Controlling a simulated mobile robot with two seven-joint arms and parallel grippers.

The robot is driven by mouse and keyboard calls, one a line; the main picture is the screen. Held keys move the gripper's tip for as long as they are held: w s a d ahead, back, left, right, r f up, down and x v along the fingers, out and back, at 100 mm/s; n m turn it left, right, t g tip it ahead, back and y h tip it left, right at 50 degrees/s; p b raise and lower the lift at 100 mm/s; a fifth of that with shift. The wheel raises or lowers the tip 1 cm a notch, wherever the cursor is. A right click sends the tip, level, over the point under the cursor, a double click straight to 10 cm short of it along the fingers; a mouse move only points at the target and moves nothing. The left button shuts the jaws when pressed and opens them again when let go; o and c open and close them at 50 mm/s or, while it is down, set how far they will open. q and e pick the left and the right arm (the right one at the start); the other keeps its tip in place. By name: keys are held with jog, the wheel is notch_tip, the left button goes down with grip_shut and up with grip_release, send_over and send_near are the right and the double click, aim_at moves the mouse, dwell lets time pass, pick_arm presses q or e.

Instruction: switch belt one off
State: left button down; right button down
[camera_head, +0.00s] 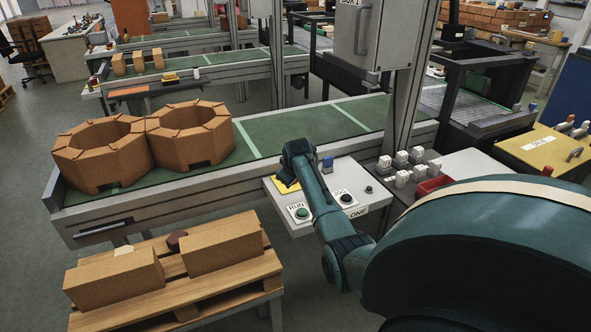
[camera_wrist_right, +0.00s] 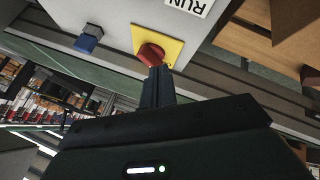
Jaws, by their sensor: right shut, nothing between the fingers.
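The control panel (camera_head: 322,213), marked ONE on its front edge, stands at the front of the green belt (camera_head: 290,132). It carries a green RUN button (camera_head: 302,213), a black knob (camera_head: 347,199) and a blue switch (camera_head: 327,163). A yellow plate (camera_head: 284,185) is partly hidden by my right arm. In the right wrist view a red knob (camera_wrist_right: 150,54) sits on the yellow plate (camera_wrist_right: 172,42), with the blue switch (camera_wrist_right: 88,38) to its left. My right gripper (camera_wrist_right: 157,72) is shut and empty, its tips right at the red knob; contact cannot be told. My left gripper is not in view.
A pallet (camera_head: 180,296) with brown blocks is at the front left. A grey box (camera_head: 358,35) hangs above the belt.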

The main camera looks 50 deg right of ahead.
jog(key=v, duration=0.2)
jog(key=shift+s+r, duration=0.25)
jog(key=shift+s, duration=0.05)
dwell(0.4)
jog(key=s+a+f+n+y, duration=0.1)
jog(key=s+a+f, duration=0.4)
jog(key=a, duration=0.4)
jog(key=s+a+f+n, duration=0.1)
jog(key=s+a+f, duration=0.1)
jog(key=s+a, duration=0.6)
jog(key=s+a+r+g+y, duration=0.1)
jog(key=s+a+y, duration=0.1)
jog(key=s+a, duration=0.75)
jog(key=s+a+r+g+y, duration=0.1)
jog(key=s+a+r+y, duration=0.1)
jog(key=s+a, duration=0.7)
jog(key=w+a+f+t+y, duration=0.2)
jog(key=w+a+f+t, duration=0.2)
jog(key=f, duration=0.6)
jog(key=shift+w+a+t+y, duration=0.25)
jog(key=shift+w+t, duration=0.35)
jog(key=shift+t, duration=0.6)
